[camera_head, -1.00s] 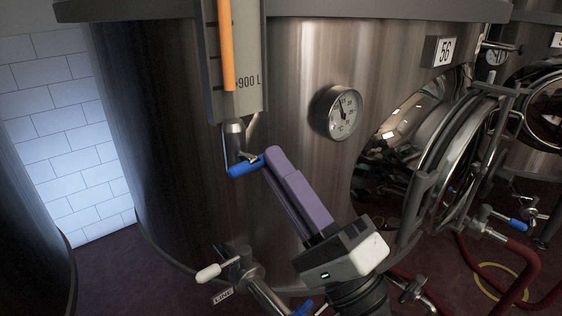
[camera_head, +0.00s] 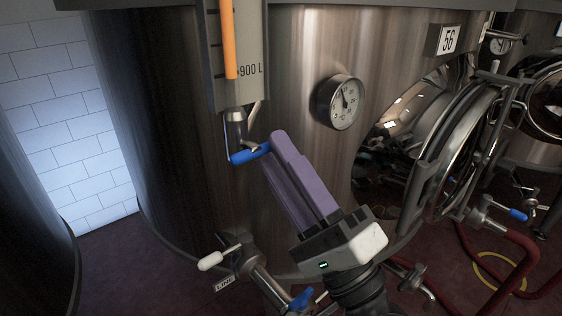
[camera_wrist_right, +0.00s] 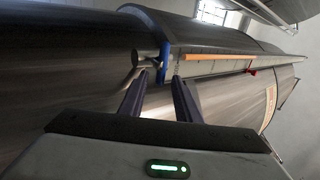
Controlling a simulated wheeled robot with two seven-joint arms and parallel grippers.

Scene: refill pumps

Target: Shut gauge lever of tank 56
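Tank 56 (camera_head: 300,60) is a steel tank with a number plate (camera_head: 447,40) reading 56. A level gauge with an orange column (camera_head: 228,40) and a 900 L mark runs down its front. Below it is the gauge valve (camera_head: 236,122) with a blue lever (camera_head: 248,154), lying nearly level and pointing left in the head view. My right gripper (camera_head: 277,142) has purple fingers, with tips at the lever's right end, partly covering it. In the right wrist view the fingers (camera_wrist_right: 158,90) are apart, with the blue lever (camera_wrist_right: 165,60) just beyond the tips; contact is unclear. My left gripper is out of view.
A round dial (camera_head: 341,102) is on the tank right of the gauge. An open round hatch door (camera_head: 460,150) stands out further right. A white-handled valve (camera_head: 220,257) with a LINE tag is low down. Red hoses (camera_head: 500,255) lie on the floor.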

